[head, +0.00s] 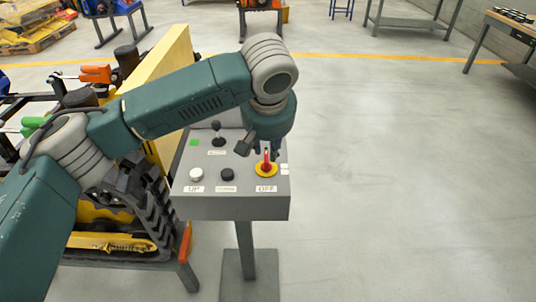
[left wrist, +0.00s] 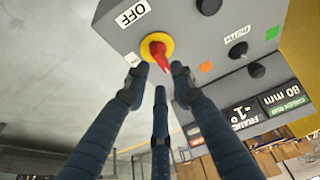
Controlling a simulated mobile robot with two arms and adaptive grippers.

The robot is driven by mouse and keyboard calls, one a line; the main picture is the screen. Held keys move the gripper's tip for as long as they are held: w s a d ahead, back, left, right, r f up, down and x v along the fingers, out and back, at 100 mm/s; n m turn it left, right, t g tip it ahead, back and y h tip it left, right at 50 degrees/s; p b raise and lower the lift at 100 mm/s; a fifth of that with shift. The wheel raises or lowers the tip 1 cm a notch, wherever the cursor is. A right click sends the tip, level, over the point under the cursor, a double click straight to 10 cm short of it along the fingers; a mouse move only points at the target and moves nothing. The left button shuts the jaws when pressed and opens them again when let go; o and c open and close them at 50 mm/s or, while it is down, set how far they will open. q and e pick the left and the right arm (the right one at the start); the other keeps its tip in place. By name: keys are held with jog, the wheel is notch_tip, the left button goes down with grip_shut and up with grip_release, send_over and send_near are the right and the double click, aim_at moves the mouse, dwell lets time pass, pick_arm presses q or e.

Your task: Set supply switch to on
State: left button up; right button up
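The supply switch is a red rotary handle on a round yellow base (head: 266,170), at the right of a grey control box (head: 230,207). An OFF label sits on the front edge below it. The switch also shows in the left wrist view (left wrist: 158,50), with its red handle pointing towards my fingers. My left gripper (head: 264,152) is right over the switch. In the left wrist view its fingers (left wrist: 158,82) are spread around the handle's end with gaps showing; I cannot tell whether any touches it. My right gripper is not in view.
The box carries a white button (head: 196,174), a black button (head: 227,175) and a black joystick (head: 218,138). Display panels (left wrist: 245,115) show in the left wrist view. A tracked carrier (head: 140,200) stands left of the box. The floor at right is clear.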

aim_at(266, 161)
pick_arm(q)
jog(key=x, duration=0.6)
jog(key=shift+w, duration=0.1)
grip_shut()
